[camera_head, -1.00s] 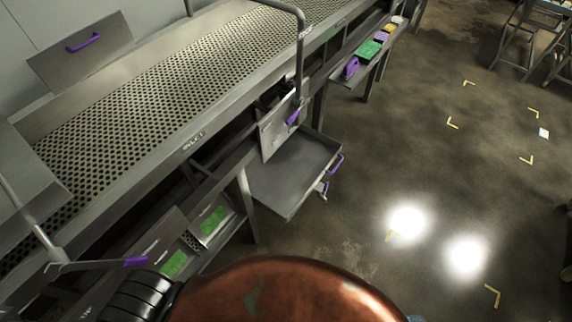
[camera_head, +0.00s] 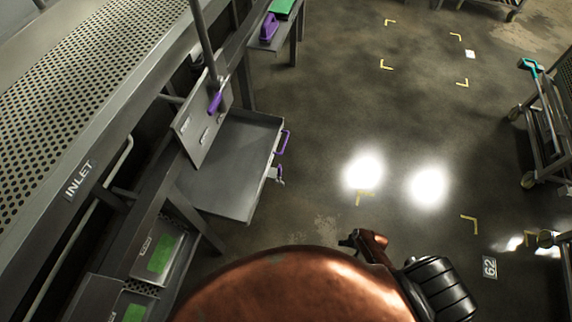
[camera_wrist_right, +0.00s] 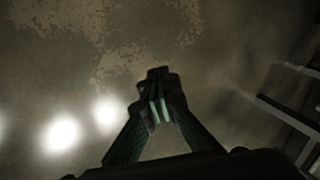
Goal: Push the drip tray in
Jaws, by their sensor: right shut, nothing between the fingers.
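The drip tray (camera_head: 222,178) is a shallow grey metal tray. In the head view it sticks out from under the conveyor bench, left of centre. A purple handle (camera_head: 283,142) is on its outer front edge, with a small latch-like fitting below. My right gripper (camera_head: 347,239) shows at the lower middle, over the floor, to the right of and below the tray and apart from it. In the right wrist view its fingers (camera_wrist_right: 160,76) are together with nothing between them, over bare floor. My left gripper is out of the frames.
An upright metal flap with a purple handle (camera_head: 215,102) stands at the tray's inner side. The perforated conveyor (camera_head: 75,85) and its INLET sign (camera_head: 79,179) are at the left. A cart with a teal handle (camera_head: 530,66) stands at the right. The floor (camera_head: 330,110) between is clear.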

